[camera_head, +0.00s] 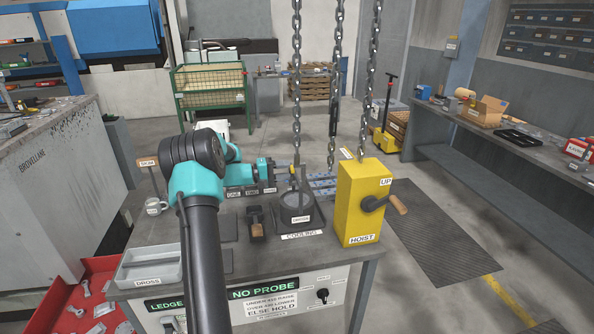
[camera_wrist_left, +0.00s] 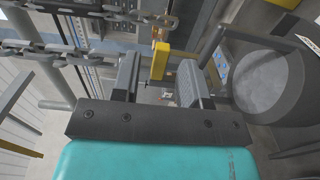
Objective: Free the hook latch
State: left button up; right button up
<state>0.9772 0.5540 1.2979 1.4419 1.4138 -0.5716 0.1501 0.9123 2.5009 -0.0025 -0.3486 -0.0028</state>
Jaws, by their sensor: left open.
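My left gripper (camera_head: 284,171) reaches across the bench from the left, beside the chain that hangs over the dark cooling pot (camera_head: 296,217). In the left wrist view its two fingers (camera_wrist_left: 159,84) are apart. The chain (camera_wrist_left: 95,54) runs across the upper left of that view. The pot (camera_wrist_left: 268,85) with its grey top is close on the right. The hook itself is small and partly hidden in the head view. My right gripper is not in view.
The yellow hoist box (camera_head: 362,205) with its crank handle (camera_head: 386,203) stands right of the pot. More chains (camera_head: 367,75) hang above the bench. A grey dross tray (camera_head: 149,267) sits at the front left. A wooden-handled tool (camera_head: 256,224) lies left of the pot.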

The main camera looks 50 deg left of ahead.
aim_at(290, 170)
pick_arm(q)
jog(key=x, duration=0.5)
jog(key=shift+s, duration=0.1)
grip_shut()
dwell(0.4)
